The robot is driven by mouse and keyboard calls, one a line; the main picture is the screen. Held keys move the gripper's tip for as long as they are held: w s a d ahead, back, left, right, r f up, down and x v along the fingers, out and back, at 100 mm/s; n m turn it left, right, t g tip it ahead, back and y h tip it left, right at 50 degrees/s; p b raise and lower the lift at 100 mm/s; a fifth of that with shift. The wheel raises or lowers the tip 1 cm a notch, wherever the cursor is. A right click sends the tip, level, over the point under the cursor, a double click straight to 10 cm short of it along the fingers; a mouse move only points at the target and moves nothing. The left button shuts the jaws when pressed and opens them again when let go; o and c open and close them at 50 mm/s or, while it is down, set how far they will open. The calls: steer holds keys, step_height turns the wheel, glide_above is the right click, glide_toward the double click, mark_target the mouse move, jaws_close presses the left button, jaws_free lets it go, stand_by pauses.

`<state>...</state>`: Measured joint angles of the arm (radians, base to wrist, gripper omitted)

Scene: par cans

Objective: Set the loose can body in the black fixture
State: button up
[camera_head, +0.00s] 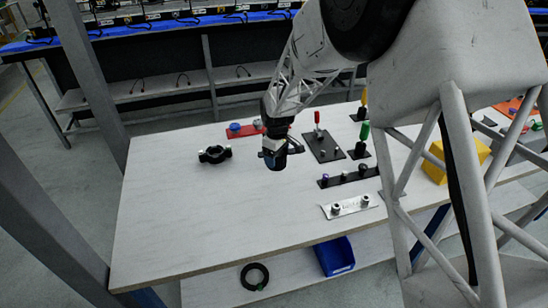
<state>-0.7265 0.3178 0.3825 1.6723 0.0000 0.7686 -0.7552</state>
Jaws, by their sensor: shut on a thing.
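My gripper (270,150) is above the middle-left part of the white table, pointing down. It is shut on a small dark cylinder (277,163), which I take to be the can body. The dark cylinder hangs below the fingers; whether its lower end touches the table I cannot tell. A black round fixture (214,155) with short side lugs sits on the table to the left of my gripper, apart from it. Part of another dark piece (295,148) shows just behind and to the right of the held cylinder, partly hidden by it.
A red plate (245,130) with a blue knob lies behind the fixture. Black plates (323,147) with upright red and green handles, a black strip (348,177) and a silver strip (350,207) lie to the right. A yellow block (455,160) is farther right. The table's left front is clear.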

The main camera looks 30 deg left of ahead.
steer(key=w+d+r+m, duration=0.1)
steer(key=w+d+m, duration=0.4)
steer(key=w+m, duration=0.3)
steer(key=w+d+m, duration=0.6)
steer(key=w+m, duration=0.2)
steer(key=w, duration=0.6)
steer(key=shift+w+r+m, duration=0.15)
steer(key=shift+r+m, duration=0.15)
steer(key=shift+r, duration=0.1)
steer(key=shift+d+f, duration=0.1)
steer(key=shift+f, duration=0.15)
steer(key=shift+f, duration=2.6)
steer(key=shift+f, duration=0.2)
steer(key=o, duration=0.9)
steer(key=shift+o, duration=1.3)
